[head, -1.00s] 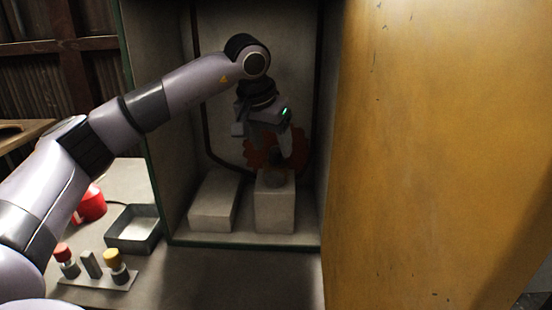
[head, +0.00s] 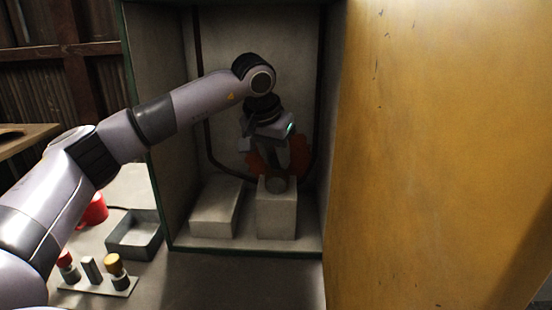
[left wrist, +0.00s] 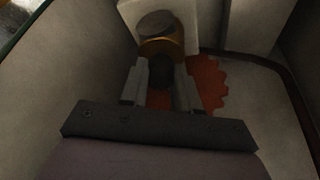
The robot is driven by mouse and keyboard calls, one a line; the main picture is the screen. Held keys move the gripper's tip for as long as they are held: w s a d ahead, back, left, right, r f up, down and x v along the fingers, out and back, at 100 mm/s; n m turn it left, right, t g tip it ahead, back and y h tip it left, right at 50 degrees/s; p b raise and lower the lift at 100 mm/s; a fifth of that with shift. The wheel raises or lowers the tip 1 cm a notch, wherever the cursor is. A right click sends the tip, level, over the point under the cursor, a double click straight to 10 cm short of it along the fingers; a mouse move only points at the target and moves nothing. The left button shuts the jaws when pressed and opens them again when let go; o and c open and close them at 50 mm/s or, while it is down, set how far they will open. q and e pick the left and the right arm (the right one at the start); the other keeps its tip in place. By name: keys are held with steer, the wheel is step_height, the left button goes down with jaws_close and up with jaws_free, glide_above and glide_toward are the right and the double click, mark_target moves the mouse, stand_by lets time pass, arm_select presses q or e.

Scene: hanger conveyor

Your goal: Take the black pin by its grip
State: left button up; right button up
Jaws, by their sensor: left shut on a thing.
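My left gripper (head: 284,158) is inside the cabinet, close above a pale block (head: 277,212). Its jaws are shut on a dark piece, which I take to be the black pin (left wrist: 161,74), between the fingers in the left wrist view. Just past the fingertips there is a brass-coloured band (left wrist: 166,47) with a dark round face (left wrist: 157,24), over the pale block. I cannot tell whether these belong to the pin or the block. In the head view a grey round part (head: 276,184) shows at the block's top. My right gripper is not in view.
A red gear-like plate (left wrist: 209,82) is behind the gripper. A second, lower block (head: 215,208) stands to the left. Cabinet walls enclose the arm, with a yellow panel (head: 435,150) at right. A grey tray (head: 135,235) and coloured-top pegs (head: 114,268) are outside.

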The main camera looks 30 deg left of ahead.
mark_target(274, 158)
arm_select(q)
steer(key=r, duration=0.6)
steer(key=shift+s+r, duration=0.3)
steer(key=shift+r, duration=0.1)
steer(key=s+d+b, duration=0.1)
steer(key=s+b, duration=0.1)
steer(key=s, duration=1.5)
steer(key=shift+s+d, duration=0.15)
steer(key=shift+d, duration=0.05)
